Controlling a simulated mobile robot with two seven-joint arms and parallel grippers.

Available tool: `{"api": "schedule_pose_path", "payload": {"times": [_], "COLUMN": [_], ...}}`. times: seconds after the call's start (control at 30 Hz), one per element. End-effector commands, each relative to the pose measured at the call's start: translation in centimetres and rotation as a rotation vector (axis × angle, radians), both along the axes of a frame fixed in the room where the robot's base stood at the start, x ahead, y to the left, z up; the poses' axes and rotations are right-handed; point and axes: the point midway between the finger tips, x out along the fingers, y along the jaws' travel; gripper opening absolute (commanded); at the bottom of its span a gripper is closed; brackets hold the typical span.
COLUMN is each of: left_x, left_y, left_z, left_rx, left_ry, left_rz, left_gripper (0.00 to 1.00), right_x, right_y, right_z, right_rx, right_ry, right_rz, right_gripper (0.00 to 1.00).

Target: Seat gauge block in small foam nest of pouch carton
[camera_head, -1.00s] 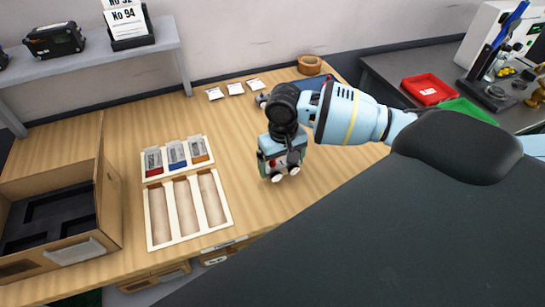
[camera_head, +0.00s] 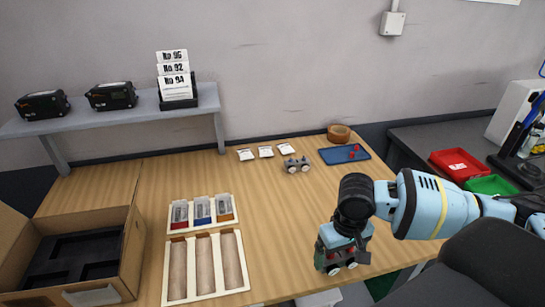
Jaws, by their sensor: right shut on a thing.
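My right gripper (camera_head: 343,256) is low over the front right of the wooden table, pointing down. It is shut on a small grey block with two round dials (camera_head: 342,268), which looks like a gauge block; the fingers hide much of it. A similar grey block with two round dials (camera_head: 297,165) lies at the back of the table. The open cardboard carton (camera_head: 130,250) stands at the left, far from the gripper. Its black foam (camera_head: 50,268) has recesses that look empty; the near one is partly hidden by the front wall. My left gripper is out of view.
A cream tray (camera_head: 168,270) with three empty slots and a holder with red, blue and orange items (camera_head: 202,210) lie between carton and gripper. White packets (camera_head: 265,152), a blue tray (camera_head: 345,155) and a tape roll (camera_head: 339,133) are at the back. The table's middle is clear.

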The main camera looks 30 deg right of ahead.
Motion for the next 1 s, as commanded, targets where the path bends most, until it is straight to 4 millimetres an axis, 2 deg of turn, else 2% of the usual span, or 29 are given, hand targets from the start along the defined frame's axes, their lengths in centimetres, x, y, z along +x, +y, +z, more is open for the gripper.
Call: {"api": "schedule_pose_path", "payload": {"times": [0.17,0.3,0.5,0.7,1.0], "left_x": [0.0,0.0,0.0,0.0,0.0], "left_y": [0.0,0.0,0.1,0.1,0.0], "left_z": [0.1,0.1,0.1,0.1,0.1], "left_rx": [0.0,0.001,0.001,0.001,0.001], "left_ry": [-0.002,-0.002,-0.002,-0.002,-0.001], "left_rz": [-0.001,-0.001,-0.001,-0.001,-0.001], "left_gripper": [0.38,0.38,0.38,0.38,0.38], "right_x": [1.7,3.0,4.0,4.2,4.2], "right_y": [3.8,7.4,11.3,12.4,12.4], "right_z": [2.1,4.6,8.0,9.2,9.2], "right_rx": [0.025,0.031,0.01,-0.005,-0.006], "right_ry": [-0.002,0.0,-0.003,-0.004,-0.004], "right_rz": [0.03,0.072,0.13,0.151,0.151], "right_gripper": [0.59,0.59,0.59,0.59,0.59]}}
